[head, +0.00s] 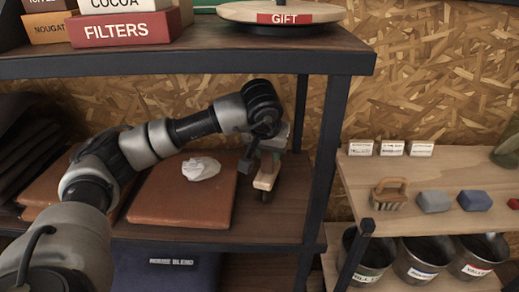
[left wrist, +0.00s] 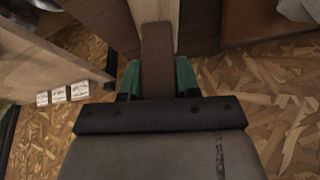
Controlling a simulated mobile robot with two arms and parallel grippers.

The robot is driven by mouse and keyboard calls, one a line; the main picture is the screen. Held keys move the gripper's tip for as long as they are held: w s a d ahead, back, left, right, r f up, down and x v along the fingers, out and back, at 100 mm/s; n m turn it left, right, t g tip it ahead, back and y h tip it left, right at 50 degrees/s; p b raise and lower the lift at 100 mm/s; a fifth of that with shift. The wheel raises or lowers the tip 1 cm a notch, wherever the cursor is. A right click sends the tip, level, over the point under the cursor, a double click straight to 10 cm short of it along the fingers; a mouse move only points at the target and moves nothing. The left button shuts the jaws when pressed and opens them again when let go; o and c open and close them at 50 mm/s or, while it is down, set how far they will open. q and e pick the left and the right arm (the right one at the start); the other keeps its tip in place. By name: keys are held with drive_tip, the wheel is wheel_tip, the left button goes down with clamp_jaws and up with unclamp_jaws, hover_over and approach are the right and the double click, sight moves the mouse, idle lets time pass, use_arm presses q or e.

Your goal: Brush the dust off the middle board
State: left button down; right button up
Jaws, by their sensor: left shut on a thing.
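The middle board (head: 268,222) is the dark wooden shelf tier under the top shelf. I cannot make out dust on it. My left gripper (head: 267,157) is over the right part of this board, near the shelf's post. It is shut on a pale wooden tool with dark parts, seemingly a brush (head: 265,182). In the left wrist view the tool (left wrist: 157,50) shows as a brown bar between the green fingers (left wrist: 157,82). I cannot tell whether its lower end touches the board. My right gripper is not in view.
Flat brown packs (head: 175,212) and a crumpled white paper (head: 201,168) lie left of the gripper. A dark post (head: 330,150) stands right of it. The right-hand shelf holds a wooden-handled brush (head: 388,194), a grey block (head: 433,202) and labelled buckets (head: 370,256).

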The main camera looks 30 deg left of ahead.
use_arm(q)
drive_tip(key=shift+w+d+f, duration=0.1)
drive_tip(key=shift+w+d, duration=0.3)
drive_tip(key=shift+d, duration=0.25)
drive_tip(key=shift+w+d+r, duration=0.1)
drive_tip(key=shift+w+d, duration=0.25)
drive_tip(key=shift+d, duration=0.35)
drive_tip(key=shift+w+d+f, duration=0.1)
drive_tip(key=shift+w+d, duration=0.3)
drive_tip(key=shift+d, duration=0.25)
drive_tip(key=w+d, duration=0.2)
drive_tip(key=d, duration=0.1)
drive_tip(key=shift+d+p, duration=0.2)
drive_tip(key=shift+p, duration=0.1)
wheel_tip(320, 180, up, 6)
drive_tip(key=p, duration=0.4)
drive_tip(key=shift+w+r, duration=0.1)
drive_tip(key=shift+r, duration=0.15)
